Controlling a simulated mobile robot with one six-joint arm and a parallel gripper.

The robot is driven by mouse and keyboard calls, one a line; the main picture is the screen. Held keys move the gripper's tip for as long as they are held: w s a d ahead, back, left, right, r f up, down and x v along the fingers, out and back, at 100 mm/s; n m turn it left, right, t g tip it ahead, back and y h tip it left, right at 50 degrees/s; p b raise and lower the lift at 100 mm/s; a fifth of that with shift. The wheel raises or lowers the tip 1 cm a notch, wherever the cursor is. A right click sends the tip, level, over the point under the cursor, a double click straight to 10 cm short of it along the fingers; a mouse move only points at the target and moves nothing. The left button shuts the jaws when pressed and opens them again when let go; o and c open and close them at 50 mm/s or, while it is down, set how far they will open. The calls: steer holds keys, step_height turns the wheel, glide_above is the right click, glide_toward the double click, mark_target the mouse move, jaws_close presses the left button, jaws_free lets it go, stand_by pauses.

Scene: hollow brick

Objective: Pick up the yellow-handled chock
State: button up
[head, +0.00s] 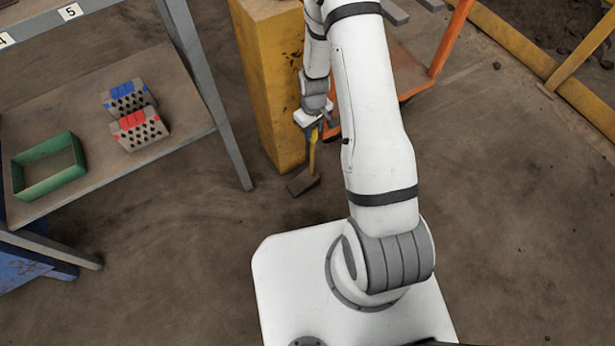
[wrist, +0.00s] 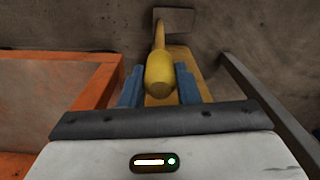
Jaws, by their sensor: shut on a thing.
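The chock has a dark brown block (head: 304,182) and a yellow handle (head: 312,152) that stands up from it. In the head view it is at the foot of the yellow post. My gripper (head: 314,132) points down and is shut on the upper part of the handle. In the wrist view the rounded handle end (wrist: 160,76) sits between the blue fingers of my gripper (wrist: 159,86), and the block (wrist: 173,20) shows beyond it. I cannot tell whether the block touches the floor.
The yellow post (head: 270,80) stands right beside the chock. An orange-framed cart (head: 440,50) is to the right. A grey shelf (head: 95,165) at left holds two perforated bricks, one with red and one with blue marks, and a green tray (head: 50,166). Floor between is clear.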

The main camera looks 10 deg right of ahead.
jaws_close()
stand_by(0.8)
